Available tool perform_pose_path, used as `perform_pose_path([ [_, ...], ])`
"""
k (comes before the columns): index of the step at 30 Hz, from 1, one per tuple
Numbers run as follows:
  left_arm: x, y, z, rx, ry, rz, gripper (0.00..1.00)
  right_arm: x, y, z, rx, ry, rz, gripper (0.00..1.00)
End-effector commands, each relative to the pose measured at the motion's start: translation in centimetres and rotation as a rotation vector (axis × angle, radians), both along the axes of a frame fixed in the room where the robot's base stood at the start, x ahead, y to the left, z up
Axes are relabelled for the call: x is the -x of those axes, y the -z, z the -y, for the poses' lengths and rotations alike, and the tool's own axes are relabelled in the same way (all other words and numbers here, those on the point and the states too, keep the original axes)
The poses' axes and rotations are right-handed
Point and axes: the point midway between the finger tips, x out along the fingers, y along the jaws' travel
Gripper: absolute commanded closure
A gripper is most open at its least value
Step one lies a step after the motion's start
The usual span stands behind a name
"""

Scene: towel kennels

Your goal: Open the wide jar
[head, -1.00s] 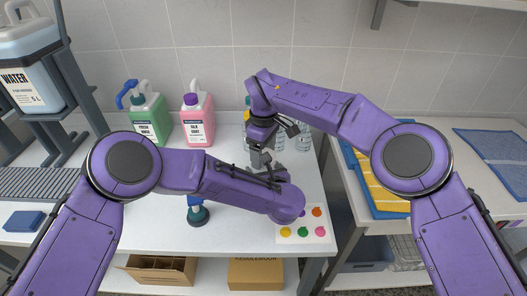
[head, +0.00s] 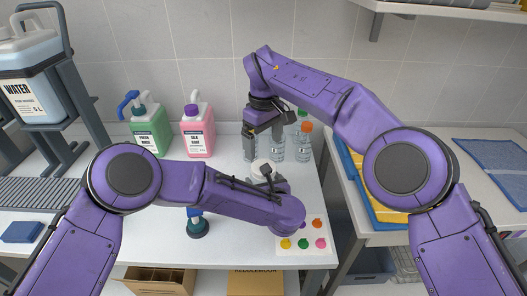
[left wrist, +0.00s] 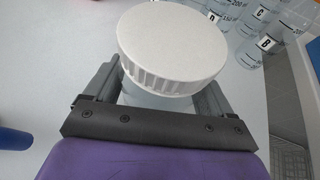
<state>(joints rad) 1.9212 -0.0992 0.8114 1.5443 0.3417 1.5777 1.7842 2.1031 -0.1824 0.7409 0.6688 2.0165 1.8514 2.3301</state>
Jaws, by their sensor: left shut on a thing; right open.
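The wide jar has a white ribbed lid (left wrist: 173,45), and its clear body (left wrist: 150,97) shows below the lid in the left wrist view. The lid sits on top of the jar; I cannot tell how tight it is. My left gripper (left wrist: 168,92) is shut on the jar body, one finger on each side. In the head view the lid (head: 264,167) shows just beyond my left forearm, which hides most of the jar. My right gripper (head: 263,148) is open and empty, pointing down above and behind the lid, apart from it.
Several clear lettered bottles (head: 303,148) stand close behind the right gripper. A green jug (head: 150,130) and a pink jug (head: 197,133) stand at the back. A blue-and-dark stand (head: 197,226) and a card with coloured dots (head: 302,246) lie nearer. The white table is clear left of the jar.

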Motion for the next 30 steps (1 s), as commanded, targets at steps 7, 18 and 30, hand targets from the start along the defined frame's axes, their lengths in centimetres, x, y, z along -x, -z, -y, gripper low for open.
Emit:
perform_pose_path([
  [7,0.0,0.0,0.0,-0.001,0.0,0.0,1.0,0.1,3.1,0.0,0.0,0.028,-0.004,0.04],
  [18,0.0,0.0,0.0,-0.001,0.0,-0.001,1.0,0.0,7.6,0.0,-0.003,0.029,-0.002,0.04],
  [30,0.0,0.1,0.0,-0.001,0.0,-0.001,1.0,0.0,7.7,0.0,-0.002,0.029,-0.001,0.63],
])
